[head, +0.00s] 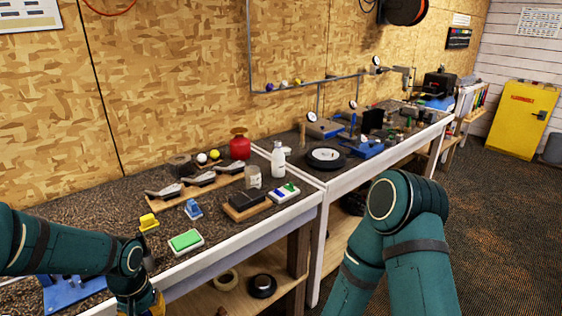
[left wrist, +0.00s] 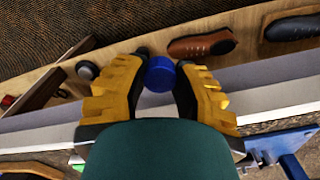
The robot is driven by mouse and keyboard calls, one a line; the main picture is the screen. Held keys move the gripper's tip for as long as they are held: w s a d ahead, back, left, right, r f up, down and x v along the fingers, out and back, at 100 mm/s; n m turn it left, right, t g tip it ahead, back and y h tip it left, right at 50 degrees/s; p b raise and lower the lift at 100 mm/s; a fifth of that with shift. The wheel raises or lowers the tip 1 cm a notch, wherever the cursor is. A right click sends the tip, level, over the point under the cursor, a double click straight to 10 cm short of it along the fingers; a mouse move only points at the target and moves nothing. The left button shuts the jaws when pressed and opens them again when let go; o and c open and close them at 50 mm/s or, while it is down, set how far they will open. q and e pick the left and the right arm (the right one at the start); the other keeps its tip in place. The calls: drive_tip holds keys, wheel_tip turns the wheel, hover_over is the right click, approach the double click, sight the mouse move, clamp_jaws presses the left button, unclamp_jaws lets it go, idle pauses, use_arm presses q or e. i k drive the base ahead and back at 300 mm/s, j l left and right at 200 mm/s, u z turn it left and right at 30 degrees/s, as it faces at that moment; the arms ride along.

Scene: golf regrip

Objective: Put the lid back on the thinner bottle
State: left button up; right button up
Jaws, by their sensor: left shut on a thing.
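The white bottle (head: 278,161), which I take to be the thinner bottle, stands upright on the bench near its far-right end. Its narrow neck is too small to see in detail. My left gripper (head: 155,303) is low at the bottom edge of the head view, in front of the bench. In the left wrist view my left gripper (left wrist: 158,76) has its yellow fingers shut on a round blue lid (left wrist: 159,72). The gripper is well apart from the bottle, to its lower left. My right arm shows at the right, but its gripper is out of view.
A lower shelf (head: 205,296) holds tape rolls.

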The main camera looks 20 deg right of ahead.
sight(277, 156)
drive_tip(key=i+l+u, duration=0.1)
drive_tip(key=l, duration=0.3)
drive_tip(key=i+l, duration=0.1)
drive_tip(key=l, duration=0.3)
drive_tip(key=i+l+u, duration=0.15)
drive_tip(key=l, duration=0.25)
